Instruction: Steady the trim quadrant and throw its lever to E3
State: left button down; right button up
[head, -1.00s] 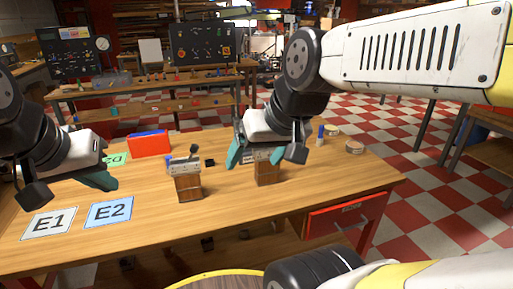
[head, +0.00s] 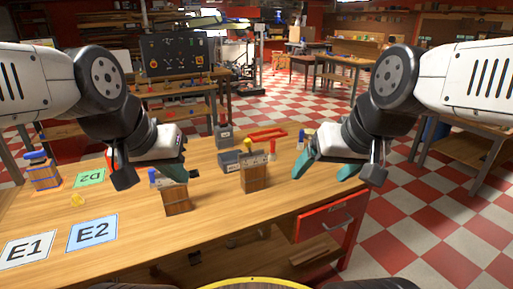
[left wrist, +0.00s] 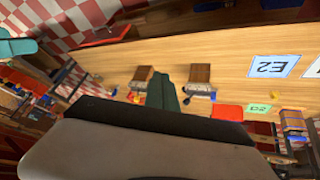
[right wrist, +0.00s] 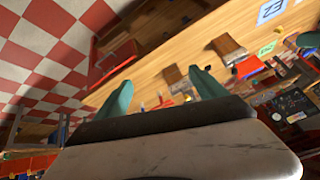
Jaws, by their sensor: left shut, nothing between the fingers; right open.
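Two wooden blocks with metal plates on top stand on the bench, the left block (head: 178,200) and the right block (head: 254,178). I cannot tell which is the trim quadrant, and no E3 mark is readable. My left gripper (head: 178,170) is shut and empty, overlapping the left block's top and partly hiding its plate and lever. In the left wrist view its fingers (left wrist: 163,88) show between the left block (left wrist: 201,73) and the right block (left wrist: 143,74). My right gripper (head: 323,169) is open and empty, right of the right block and apart from it.
Printed cards E1 (head: 25,250), E2 (head: 92,232) and D2 (head: 90,178) lie on the bench's left. A grey-blue box (head: 229,162) and a red frame (head: 267,135) are behind the blocks. A red drawer (head: 331,216) is at the front right. The bench front is mostly clear.

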aim_at(248, 142)
jog(key=i+l+u, duration=0.1)
jog(key=l+u, duration=0.15)
jog(key=u, duration=0.25)
jog(key=l+u, duration=0.25)
jog(key=u, duration=0.25)
jog(key=l+u, duration=0.15)
jog(key=l, duration=0.55)
jog(key=k+l+u, duration=0.1)
jog(key=l, duration=0.65)
jog(key=l+u, duration=0.15)
jog(key=l, duration=0.55)
jog(key=k, duration=0.05)
